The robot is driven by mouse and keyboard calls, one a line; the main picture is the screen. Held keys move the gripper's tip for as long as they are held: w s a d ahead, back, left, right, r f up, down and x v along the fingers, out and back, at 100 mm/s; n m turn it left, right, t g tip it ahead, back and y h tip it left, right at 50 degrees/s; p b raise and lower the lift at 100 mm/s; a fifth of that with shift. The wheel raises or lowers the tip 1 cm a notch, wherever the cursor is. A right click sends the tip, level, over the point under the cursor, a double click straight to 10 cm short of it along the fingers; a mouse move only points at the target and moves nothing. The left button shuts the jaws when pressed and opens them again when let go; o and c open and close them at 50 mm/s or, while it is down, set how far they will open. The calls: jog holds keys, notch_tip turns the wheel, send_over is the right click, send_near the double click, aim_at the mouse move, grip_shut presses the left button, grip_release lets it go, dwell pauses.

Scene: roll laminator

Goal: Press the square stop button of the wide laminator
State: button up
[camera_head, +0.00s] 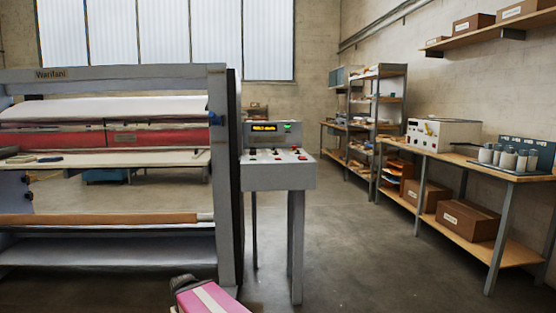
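The wide laminator (222,150) fills the left of the head view, with white and red rolls across its grey frame. Its control console (278,178) stands on legs at its right side. The sloped panel carries several small red, dark and pale buttons, with a lit orange display (263,127) and a green light above. The buttons are too small to tell which one is the square stop button. My gripper's fingers are not in view. A pink part with a white stripe and a dark end shows at the bottom edge, in front of and below the console, apart from it.
Open concrete floor (345,245) lies in front and to the right of the console. A wooden workbench (450,163) with a white device (442,134), jars and boxes runs along the right wall. A shelf rack (390,75) stands behind.

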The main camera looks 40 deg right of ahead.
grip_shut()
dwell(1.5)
